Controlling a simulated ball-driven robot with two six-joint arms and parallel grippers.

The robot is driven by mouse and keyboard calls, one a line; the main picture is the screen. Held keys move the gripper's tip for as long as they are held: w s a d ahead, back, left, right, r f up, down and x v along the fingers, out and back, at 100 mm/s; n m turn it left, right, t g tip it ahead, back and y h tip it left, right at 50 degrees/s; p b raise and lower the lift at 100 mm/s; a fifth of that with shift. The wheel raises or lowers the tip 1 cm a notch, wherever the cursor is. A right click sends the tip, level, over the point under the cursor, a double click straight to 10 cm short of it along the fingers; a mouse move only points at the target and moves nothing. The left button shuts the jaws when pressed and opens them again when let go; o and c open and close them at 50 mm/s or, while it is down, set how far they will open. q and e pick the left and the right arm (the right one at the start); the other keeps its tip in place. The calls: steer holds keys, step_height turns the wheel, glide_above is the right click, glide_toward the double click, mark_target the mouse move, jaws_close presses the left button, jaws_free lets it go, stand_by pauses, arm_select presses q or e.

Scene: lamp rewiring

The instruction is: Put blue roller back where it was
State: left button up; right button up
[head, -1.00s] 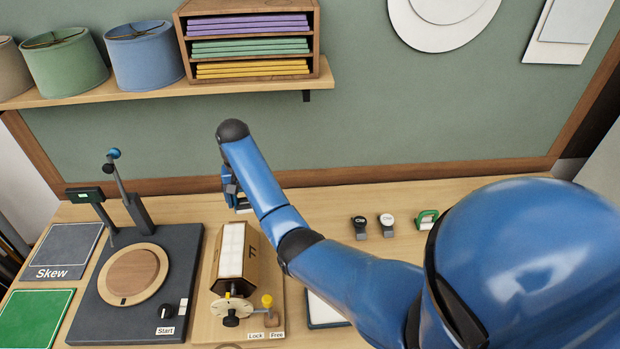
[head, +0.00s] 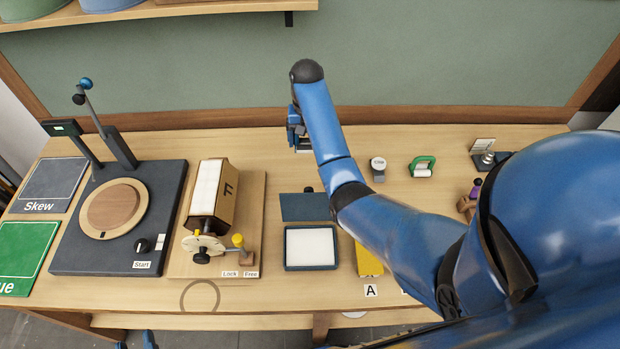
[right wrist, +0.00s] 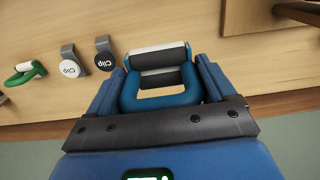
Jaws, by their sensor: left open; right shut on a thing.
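My right gripper (head: 298,140) is above the back of the workbench, behind the white pad in its dark tray. In the right wrist view it (right wrist: 160,85) is shut on the blue roller (right wrist: 162,97), which has a blue frame and a white and dark cylinder. In the head view the roller is mostly hidden by my gripper and arm. A green-framed roller (head: 422,168) lies on the bench to the right; it also shows in the right wrist view (right wrist: 24,73). My left gripper (head: 136,344) shows only as two separated blue tips at the bottom edge, open and empty.
Two clips, white (right wrist: 68,67) and black (right wrist: 104,60), lie between the two rollers. The six-sided drum (head: 226,195), the turntable base (head: 165,245) and the pad tray (head: 310,262) stand in front.

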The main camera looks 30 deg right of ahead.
step_height(320, 180, down, 12)
steer(key=b, duration=0.3)
steer(key=shift+r+b, duration=0.1)
steer(key=shift+b, duration=0.3)
arm_select(q)
steer(key=shift+f, duration=2.4)
arm_select(e)
steer(key=shift+f, duration=2.4)
steer(key=shift+f, duration=0.1)
steer(key=o, duration=0.5)
steer(key=shift+f, duration=0.1)
steer(key=shift+o, duration=1.4)
